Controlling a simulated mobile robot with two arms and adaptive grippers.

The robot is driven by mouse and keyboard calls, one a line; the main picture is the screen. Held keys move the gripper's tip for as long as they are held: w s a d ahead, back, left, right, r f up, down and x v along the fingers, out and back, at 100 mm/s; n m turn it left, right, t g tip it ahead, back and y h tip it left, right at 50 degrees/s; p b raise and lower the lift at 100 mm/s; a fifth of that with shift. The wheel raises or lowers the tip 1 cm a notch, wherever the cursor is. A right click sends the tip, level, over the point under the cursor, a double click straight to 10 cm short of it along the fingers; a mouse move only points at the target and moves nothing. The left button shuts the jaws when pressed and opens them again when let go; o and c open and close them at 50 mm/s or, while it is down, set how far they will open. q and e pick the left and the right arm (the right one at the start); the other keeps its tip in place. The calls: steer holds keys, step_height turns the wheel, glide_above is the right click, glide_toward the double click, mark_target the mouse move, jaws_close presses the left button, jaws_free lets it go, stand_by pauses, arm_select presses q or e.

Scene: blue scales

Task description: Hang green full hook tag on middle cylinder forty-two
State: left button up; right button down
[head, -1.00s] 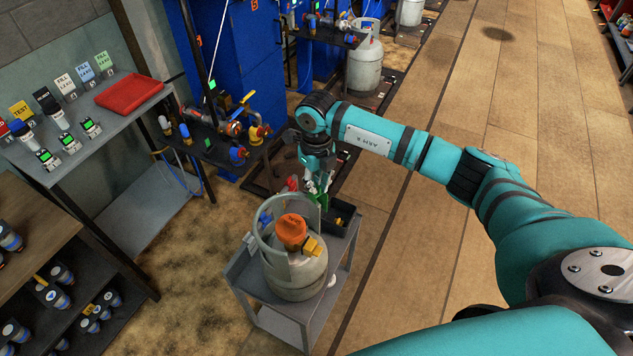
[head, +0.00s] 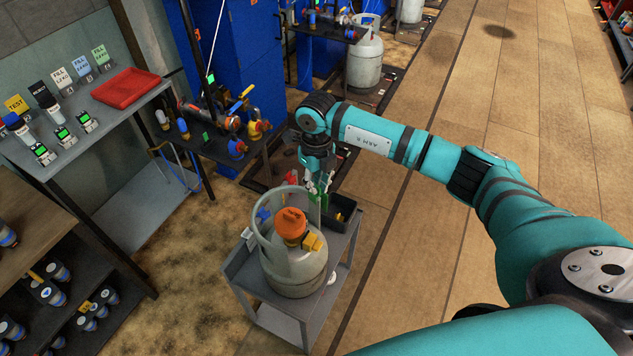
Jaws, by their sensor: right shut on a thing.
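A grey gas cylinder (head: 292,278) with an orange cap (head: 291,223) and a yellow fitting (head: 312,242) stands upright on a small grey cart (head: 240,270). A round collar guard rings its top. No number on it is readable. My right gripper (head: 318,188) points down just behind the collar's far right side. It is shut on the green tag (head: 318,199), which shows only as a small green patch. The tag's hook is too small to make out, and I cannot tell whether it touches the collar. My left gripper is not in view.
A black bin (head: 345,212) sits on the cart behind the cylinder. Blue cabinets with valves stand behind. Another cylinder (head: 364,62) stands farther back.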

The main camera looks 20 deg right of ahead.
steer(key=shift+f, duration=0.4)
steer(key=c, duration=1.4)
jaws_free()
steer(key=shift+o, duration=0.2)
steer(key=shift+r, duration=0.1)
steer(key=shift+r+p, duration=2.05)
steer(key=shift+r, duration=1.65)
